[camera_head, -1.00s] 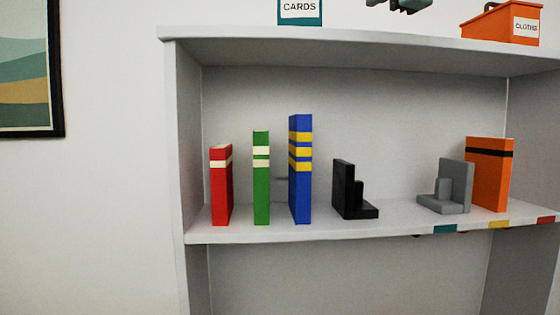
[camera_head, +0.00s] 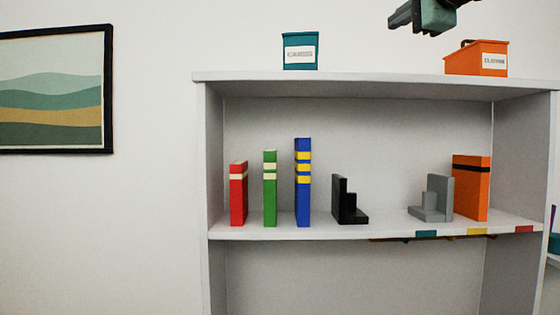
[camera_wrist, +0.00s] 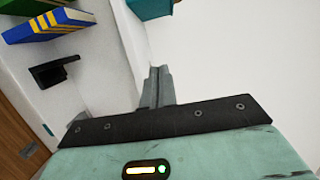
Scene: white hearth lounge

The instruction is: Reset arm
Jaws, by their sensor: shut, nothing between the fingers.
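My gripper (camera_head: 399,18) hangs in the air at the top of the head view, above the shelf unit's top board. It is shut and empty, and it is apart from everything around it. In the wrist view the two dark fingers (camera_wrist: 158,84) lie together with nothing between them. Part of my gripper is cut off by the top edge of the head view.
The white shelf unit (camera_head: 345,84) carries a teal box (camera_head: 300,60) and an orange box (camera_head: 476,64) on top. Its shelf holds red (camera_head: 238,200), green (camera_head: 270,200), blue (camera_head: 303,205) and orange books (camera_head: 470,195), plus black (camera_head: 348,208) and grey bookends (camera_head: 436,200).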

